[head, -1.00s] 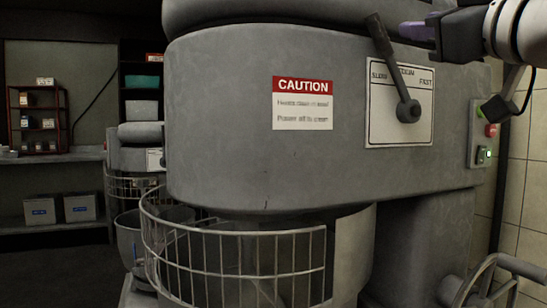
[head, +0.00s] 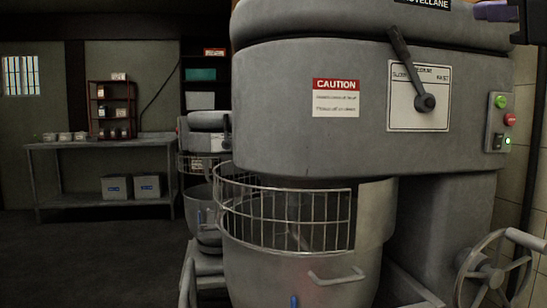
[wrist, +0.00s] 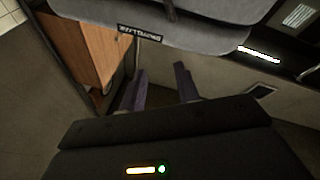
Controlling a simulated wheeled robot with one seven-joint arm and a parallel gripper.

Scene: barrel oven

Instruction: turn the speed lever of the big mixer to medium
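The big mixer (head: 290,90) is grey, with a white speed plate (head: 437,115) on its upper body. The plate reads slow, medium and fast from left to right. The dark speed lever (head: 409,62) pivots low on the plate and leans up and left, crossing between the slow and medium words and partly covering them. My gripper (head: 490,12) shows only in part at the top right corner, right of the lever and apart from it. In the wrist view my gripper (wrist: 157,84) has its two fingers spread with nothing between them; the mixer's top lies beyond.
A control box with green and red buttons (head: 510,119) is on the mixer's right side, above a handwheel (head: 492,275). A wire guard (head: 285,210) circles the bowl (head: 300,270). A smaller mixer, shelves and a table (head: 85,145) stand behind left. The floor at left is clear.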

